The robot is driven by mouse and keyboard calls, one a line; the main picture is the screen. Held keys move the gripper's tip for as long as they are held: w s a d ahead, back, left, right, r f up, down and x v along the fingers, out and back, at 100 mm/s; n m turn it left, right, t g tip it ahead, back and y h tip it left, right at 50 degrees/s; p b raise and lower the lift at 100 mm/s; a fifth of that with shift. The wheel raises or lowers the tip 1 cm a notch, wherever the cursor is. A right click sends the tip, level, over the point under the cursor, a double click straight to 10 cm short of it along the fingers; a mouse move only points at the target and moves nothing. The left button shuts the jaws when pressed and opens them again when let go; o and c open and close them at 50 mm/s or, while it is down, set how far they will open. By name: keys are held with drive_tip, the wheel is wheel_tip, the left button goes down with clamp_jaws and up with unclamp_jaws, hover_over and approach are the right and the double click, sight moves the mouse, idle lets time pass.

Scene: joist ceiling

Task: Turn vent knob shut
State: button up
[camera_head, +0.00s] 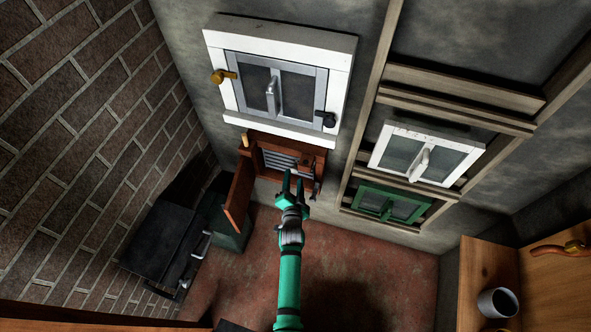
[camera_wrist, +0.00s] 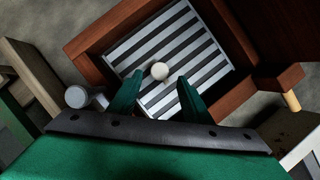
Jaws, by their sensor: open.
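The vent is a set of grey metal slats (camera_head: 278,160) inside a reddish-brown wooden frame; it also fills the upper middle of the wrist view (camera_wrist: 200,48). A round cream knob (camera_wrist: 160,70) stands in front of the slats. I cannot make it out clearly in the head view. My green gripper (camera_head: 293,177) is at the vent's front, fingers pointing toward it. In the wrist view its two fingers (camera_wrist: 160,80) are apart, and the knob appears between and just beyond their tips. I cannot tell whether they touch it.
The vent's wooden door (camera_head: 240,190) hangs open at the left. A grey round-ended fitting (camera_wrist: 77,97) shows beside the frame in the wrist view. A white-framed window (camera_head: 275,85) is above the vent. A black box (camera_head: 165,240) stands at lower left; a wooden surface with a cup (camera_head: 497,302) is at lower right.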

sight(295, 171)
drive_tip(key=shift+d+x, duration=0.2)
drive_tip(key=shift+x, duration=2.95)
drive_tip(key=shift+r, duration=0.1)
drive_tip(key=shift+c, duration=0.2)
drive_tip(key=c, duration=1)
